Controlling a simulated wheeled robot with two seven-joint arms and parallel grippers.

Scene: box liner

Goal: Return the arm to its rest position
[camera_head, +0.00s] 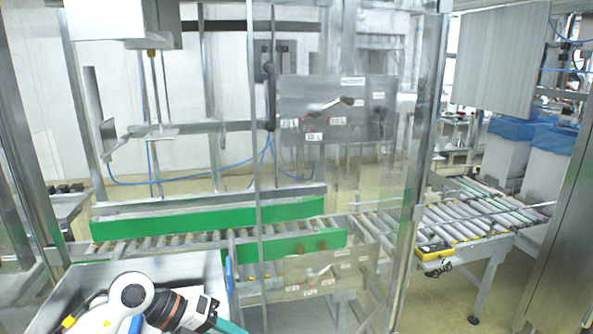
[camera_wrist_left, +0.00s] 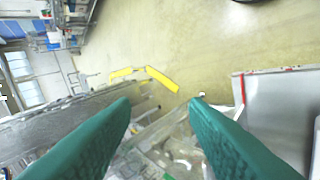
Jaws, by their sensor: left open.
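My left arm comes in at the bottom left of the head view, white with a dark wrist. A teal finger of my left gripper (camera_head: 229,327) shows at the bottom edge there. In the left wrist view both teal fingers of the left gripper (camera_wrist_left: 160,103) stand wide apart, with nothing between them. The gripper hangs in front of a metal-topped surface (camera_head: 190,267) in the head view; the height between them is hard to tell. My right arm and gripper are not in view.
A roller conveyor (camera_head: 450,222) runs across behind a metal-framed, clear-panelled machine (camera_head: 430,120). Green side rails (camera_head: 190,220) line the conveyor. White bins with blue liners (camera_head: 555,140) stand at the far right. Bare floor (camera_wrist_left: 225,45) shows in the wrist view.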

